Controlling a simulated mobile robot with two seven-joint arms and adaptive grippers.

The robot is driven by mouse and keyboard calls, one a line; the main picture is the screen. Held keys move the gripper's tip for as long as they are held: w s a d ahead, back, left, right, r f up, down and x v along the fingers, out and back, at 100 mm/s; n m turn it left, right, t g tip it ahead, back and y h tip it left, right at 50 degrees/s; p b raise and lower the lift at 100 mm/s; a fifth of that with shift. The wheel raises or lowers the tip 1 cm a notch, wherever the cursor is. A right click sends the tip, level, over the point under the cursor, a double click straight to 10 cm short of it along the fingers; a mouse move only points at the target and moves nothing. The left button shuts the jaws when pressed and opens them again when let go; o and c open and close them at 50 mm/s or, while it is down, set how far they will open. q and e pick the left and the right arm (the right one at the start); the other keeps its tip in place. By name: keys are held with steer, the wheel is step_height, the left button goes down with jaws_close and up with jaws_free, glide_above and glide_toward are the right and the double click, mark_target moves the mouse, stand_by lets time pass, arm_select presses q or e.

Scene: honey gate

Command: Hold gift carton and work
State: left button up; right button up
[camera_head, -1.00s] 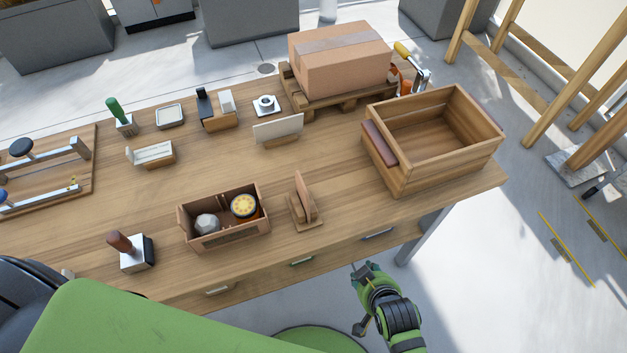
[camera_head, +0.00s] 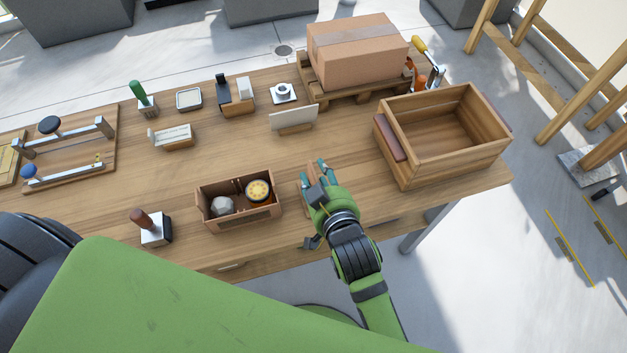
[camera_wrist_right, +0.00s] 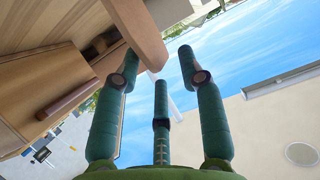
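The small open brown carton (camera_head: 250,222) stands on the workbench in the head view. It holds a pale grey faceted object (camera_head: 222,207) and a round jar with a yellow patterned top (camera_head: 258,190). My right gripper (camera_head: 316,172) is just right of the carton, over a small wooden stand that it largely hides. In the right wrist view the three green fingers (camera_wrist_right: 158,62) are spread apart. A brown slab (camera_wrist_right: 140,32) shows near the left fingertip; I cannot tell whether they touch. My left gripper is out of view.
A large wooden crate (camera_head: 470,158) stands at the bench's right end. A closed cardboard box (camera_head: 358,58) sits on a small pallet behind. A stamp with a brown handle (camera_head: 153,230) stands left of the carton. Bare bench lies behind the carton.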

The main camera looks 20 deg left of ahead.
steer(key=shift+x, duration=1.05)
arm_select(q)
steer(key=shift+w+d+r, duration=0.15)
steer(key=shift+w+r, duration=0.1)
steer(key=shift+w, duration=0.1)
arm_select(e)
steer(key=shift+w+a+f, duration=0.1)
steer(key=shift+w, duration=0.1)
steer(key=shift+c, duration=0.4)
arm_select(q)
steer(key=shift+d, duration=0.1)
arm_select(e)
jaws_close()
arm_select(q)
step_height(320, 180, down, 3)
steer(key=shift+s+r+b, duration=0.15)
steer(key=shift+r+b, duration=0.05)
steer(key=shift+b, duration=1)
arm_select(e)
steer(key=w+d+r, duration=0.6)
steer(key=d+r, duration=0.3)
steer(key=r, duration=0.2)
steer(key=shift+w+d, duration=0.2)
steer(key=shift+d, duration=0.2)
